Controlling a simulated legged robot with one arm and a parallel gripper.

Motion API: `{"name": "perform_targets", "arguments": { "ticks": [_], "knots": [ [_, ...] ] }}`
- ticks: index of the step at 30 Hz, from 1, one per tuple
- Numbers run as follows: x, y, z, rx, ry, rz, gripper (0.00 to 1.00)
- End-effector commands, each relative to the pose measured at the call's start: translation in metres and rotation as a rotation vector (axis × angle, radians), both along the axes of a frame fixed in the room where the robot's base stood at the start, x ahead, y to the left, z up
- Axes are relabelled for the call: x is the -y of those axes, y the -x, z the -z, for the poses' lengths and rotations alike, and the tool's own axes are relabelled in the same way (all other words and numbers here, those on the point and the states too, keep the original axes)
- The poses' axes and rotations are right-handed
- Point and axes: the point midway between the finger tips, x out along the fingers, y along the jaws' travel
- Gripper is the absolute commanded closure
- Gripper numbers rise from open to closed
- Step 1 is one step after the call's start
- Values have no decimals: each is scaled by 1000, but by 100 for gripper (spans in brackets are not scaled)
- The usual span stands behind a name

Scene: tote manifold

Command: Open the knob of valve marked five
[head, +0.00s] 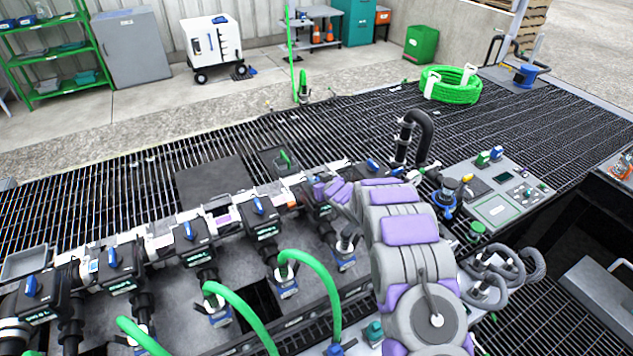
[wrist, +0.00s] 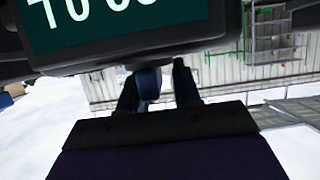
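A row of black valve units with blue knobs runs along the manifold in the head view; one knob (head: 258,205) stands left of my gripper. My gripper (head: 328,190) is at the valve unit (head: 322,212) farthest right among those clearly seen, and my arm partly hides it. In the wrist view my gripper's two dark fingers (wrist: 158,88) are apart. A dark blue knob (wrist: 148,84) lies between them, close to the left finger, with a gap to the right one. A valve display (wrist: 100,20) with pale digits is above. I cannot read a five.
Green hoses (head: 322,275) rise in front of the valves. A black bent pipe (head: 420,128) and a grey control panel (head: 497,195) stand to the right. A coiled green hose (head: 452,88) lies on the grating behind. Open grating lies behind the manifold.

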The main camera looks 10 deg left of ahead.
Motion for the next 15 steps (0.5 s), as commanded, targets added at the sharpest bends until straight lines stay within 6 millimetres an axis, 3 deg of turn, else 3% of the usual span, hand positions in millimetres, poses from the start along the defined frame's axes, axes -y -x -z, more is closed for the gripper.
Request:
{"name": "perform_targets", "arguments": {
  "ticks": [9,15],
  "knots": [
    [0,-1,0,0,2,4,99],
    [0,-2,0,1,1,4,100]
  ]
}}
